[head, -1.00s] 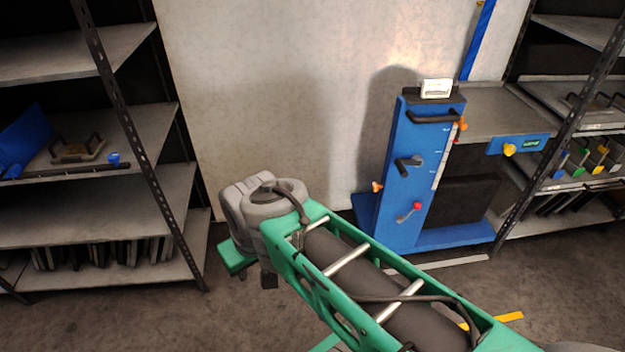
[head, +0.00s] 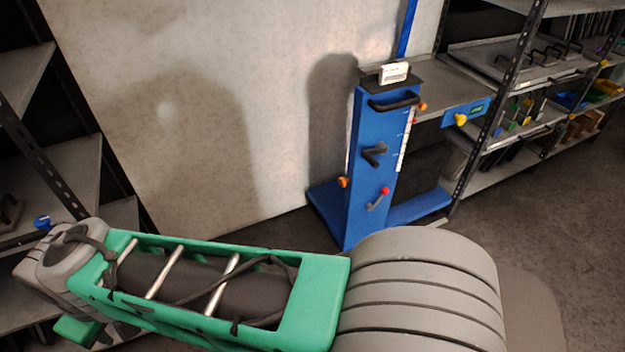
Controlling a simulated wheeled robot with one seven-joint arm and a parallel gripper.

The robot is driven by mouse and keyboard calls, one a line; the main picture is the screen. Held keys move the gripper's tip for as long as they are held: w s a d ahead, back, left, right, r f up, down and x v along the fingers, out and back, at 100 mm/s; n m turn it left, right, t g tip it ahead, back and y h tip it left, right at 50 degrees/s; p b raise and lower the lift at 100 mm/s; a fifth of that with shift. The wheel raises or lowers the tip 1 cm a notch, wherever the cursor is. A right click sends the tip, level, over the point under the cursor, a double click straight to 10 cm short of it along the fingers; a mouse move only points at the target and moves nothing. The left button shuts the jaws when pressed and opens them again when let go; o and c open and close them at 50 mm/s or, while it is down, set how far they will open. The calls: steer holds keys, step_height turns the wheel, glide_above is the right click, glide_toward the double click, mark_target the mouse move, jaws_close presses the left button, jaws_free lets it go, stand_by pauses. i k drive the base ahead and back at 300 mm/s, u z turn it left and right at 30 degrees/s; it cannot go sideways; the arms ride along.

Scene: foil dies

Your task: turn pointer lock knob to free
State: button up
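A blue lift column (head: 372,215) stands upright against the pale wall, right of centre. A pale scale strip (head: 404,145) runs down its right edge. A small orange knob (head: 422,106) sits at the top of the strip, beside a reddish mark. I cannot tell whether this is the pointer lock knob or which way it is turned. Another orange knob (head: 344,182) sticks out low on the column's left side. A yellow knob (head: 460,119) is on the blue front of the platform. My gripper is not in view; only my green and grey arm links show, in front of the column.
The column carries a black handle (head: 394,103), a black crank (head: 374,154) and a red-tipped lever (head: 385,191). Its blue base (head: 420,207) spreads on the floor. Shelving (head: 520,75) stands close at the right, more at the left. Floor at the lower right is open.

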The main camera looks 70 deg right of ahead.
mark_target(342, 182)
steer(key=z, duration=0.55)
steer(key=i, duration=0.85)
steer(key=z, duration=0.75)
